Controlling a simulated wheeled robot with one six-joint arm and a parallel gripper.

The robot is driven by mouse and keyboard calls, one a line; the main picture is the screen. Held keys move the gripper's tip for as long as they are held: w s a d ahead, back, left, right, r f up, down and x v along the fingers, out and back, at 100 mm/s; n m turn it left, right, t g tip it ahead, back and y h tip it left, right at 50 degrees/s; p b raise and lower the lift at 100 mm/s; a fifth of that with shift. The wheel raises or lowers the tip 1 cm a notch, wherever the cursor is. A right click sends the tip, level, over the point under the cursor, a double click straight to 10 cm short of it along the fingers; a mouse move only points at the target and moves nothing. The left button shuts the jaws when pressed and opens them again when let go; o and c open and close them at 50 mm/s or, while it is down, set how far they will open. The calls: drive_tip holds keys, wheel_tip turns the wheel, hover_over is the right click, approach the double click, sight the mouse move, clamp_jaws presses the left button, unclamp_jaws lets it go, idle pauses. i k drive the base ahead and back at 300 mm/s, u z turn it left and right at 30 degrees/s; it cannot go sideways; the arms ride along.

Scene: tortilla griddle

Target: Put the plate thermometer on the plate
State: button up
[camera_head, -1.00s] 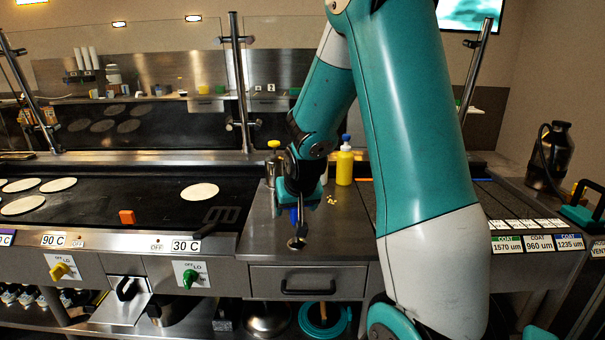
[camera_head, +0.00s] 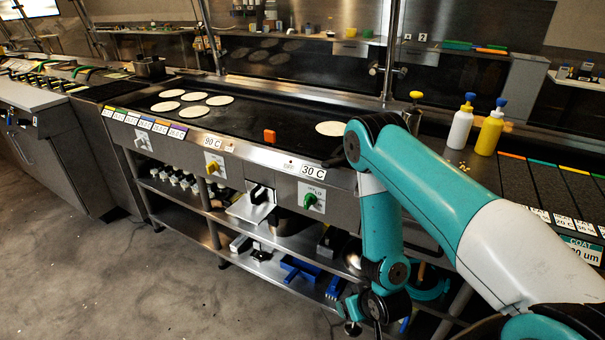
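My gripper (camera_head: 354,322) is low at the bottom of the head view, in front of the shelves below the griddle. It is small and dark, and its fingers cannot be made out. A small round metal piece (camera_head: 352,328) shows at its end; I cannot tell whether it is the plate thermometer or part of the gripper. The dark griddle plate (camera_head: 240,118) lies behind and above my gripper. My arm hides part of the plate's right end.
Several tortillas (camera_head: 195,97) lie on the plate's left part. A white bottle (camera_head: 460,127) and a yellow bottle (camera_head: 490,132) stand right of my arm. Knobs (camera_head: 309,200) and the lower shelf (camera_head: 270,262) face my gripper. The floor (camera_head: 130,280) at left is clear.

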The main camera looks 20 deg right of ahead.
sight(258, 124)
drive_tip(key=z, duration=0.15)
drive_tip(key=k, duration=0.35)
drive_tip(key=u, duration=1.25)
drive_tip(key=i, duration=0.65)
drive_tip(key=u, duration=0.5)
drive_tip(key=i, duration=0.65)
drive_tip(key=z, duration=0.75)
drive_tip(key=i, duration=0.65)
drive_tip(key=z, duration=0.7)
